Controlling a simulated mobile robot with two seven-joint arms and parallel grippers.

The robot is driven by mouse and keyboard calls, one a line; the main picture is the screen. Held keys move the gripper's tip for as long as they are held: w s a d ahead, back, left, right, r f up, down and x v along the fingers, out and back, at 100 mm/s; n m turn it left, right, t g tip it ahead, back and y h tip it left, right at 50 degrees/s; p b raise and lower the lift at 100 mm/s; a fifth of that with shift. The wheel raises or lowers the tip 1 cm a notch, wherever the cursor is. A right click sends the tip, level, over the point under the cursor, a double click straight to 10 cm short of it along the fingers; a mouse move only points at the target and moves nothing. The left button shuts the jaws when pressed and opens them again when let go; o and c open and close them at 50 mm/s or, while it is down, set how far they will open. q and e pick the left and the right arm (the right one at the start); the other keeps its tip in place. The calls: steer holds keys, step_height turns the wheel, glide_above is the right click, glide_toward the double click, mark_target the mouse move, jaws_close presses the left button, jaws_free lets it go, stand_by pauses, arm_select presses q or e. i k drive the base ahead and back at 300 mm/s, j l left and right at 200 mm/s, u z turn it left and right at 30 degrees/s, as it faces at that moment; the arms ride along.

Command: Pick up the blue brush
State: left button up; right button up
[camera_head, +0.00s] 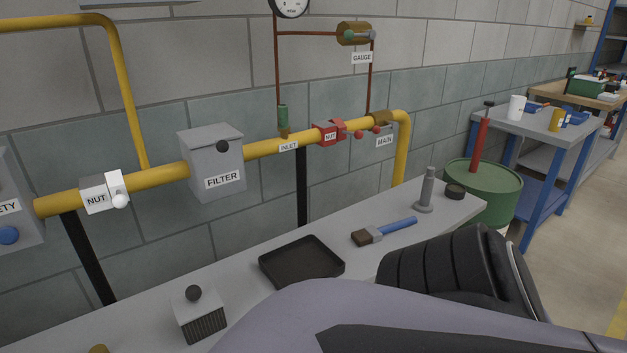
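The blue brush (398,226) lies flat on the light grey bench (225,265), with its blue handle pointing to the upper right and its brown bristle end to the lower left. It is fully visible and nothing touches it from above. A large part of one of my arms, pale purple and black, fills the lower right, just in front of the brush in the picture. No fingertips of either gripper show, so neither gripper's opening can be seen.
A shallow black tray (302,262) sits left of the brush. A grey upright tool (426,190) and a black puck (455,191) stand to its right. A knobbed grey block (200,314) is nearer. A yellow pipe (265,146) runs behind the bench; a green drum (483,188) stands beyond its right end.

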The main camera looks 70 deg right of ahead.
mark_target(370, 234)
steer(key=z, duration=2.6)
